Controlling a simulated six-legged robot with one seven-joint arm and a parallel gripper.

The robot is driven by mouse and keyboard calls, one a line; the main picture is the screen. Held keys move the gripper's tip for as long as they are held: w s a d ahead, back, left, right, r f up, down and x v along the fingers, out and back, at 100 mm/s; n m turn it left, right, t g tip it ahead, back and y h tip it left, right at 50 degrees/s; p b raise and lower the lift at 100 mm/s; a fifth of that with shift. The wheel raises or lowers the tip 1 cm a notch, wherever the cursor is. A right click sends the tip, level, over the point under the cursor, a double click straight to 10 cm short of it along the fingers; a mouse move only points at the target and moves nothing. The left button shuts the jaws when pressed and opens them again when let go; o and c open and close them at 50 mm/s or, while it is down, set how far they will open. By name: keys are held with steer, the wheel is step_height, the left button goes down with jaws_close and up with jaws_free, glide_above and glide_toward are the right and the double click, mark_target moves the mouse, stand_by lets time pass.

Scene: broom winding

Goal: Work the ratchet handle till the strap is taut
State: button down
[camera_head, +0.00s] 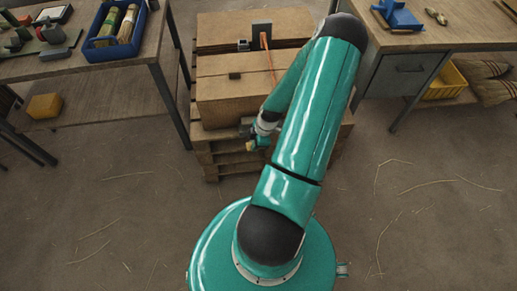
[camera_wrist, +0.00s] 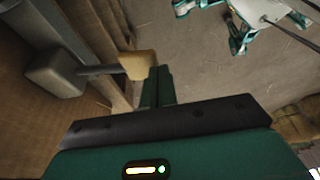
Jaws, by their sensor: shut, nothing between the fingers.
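The orange strap (camera_head: 268,58) runs over the top of the stacked cardboard boxes (camera_head: 228,64) and passes behind my arm. The ratchet handle shows in the wrist view as a grey bar with a tan grip (camera_wrist: 138,65) at its end, reaching out from a grey rounded block (camera_wrist: 56,76). In the head view the tan grip (camera_head: 250,146) is a small spot low at the boxes' front. My gripper (camera_head: 261,140) is there beside it. In the wrist view its green fingers (camera_wrist: 158,74) are together, empty, close beside the grip; whether they touch it I cannot tell. My arm hides the strap's lower run.
The boxes stand on a wooden pallet (camera_head: 222,160). A workbench with a blue bin (camera_head: 103,42) stands left, another bench with a drawer (camera_head: 403,70) right. A yellow crate (camera_head: 446,82) and brooms (camera_head: 490,88) are under the right one. The front floor is clear but for straws.

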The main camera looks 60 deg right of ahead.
steer(key=s+a+r, duration=0.1)
steer(key=s+r, duration=0.3)
steer(key=r, duration=0.4)
steer(key=shift+s+r, duration=0.3)
steer(key=shift+s+a, duration=0.1)
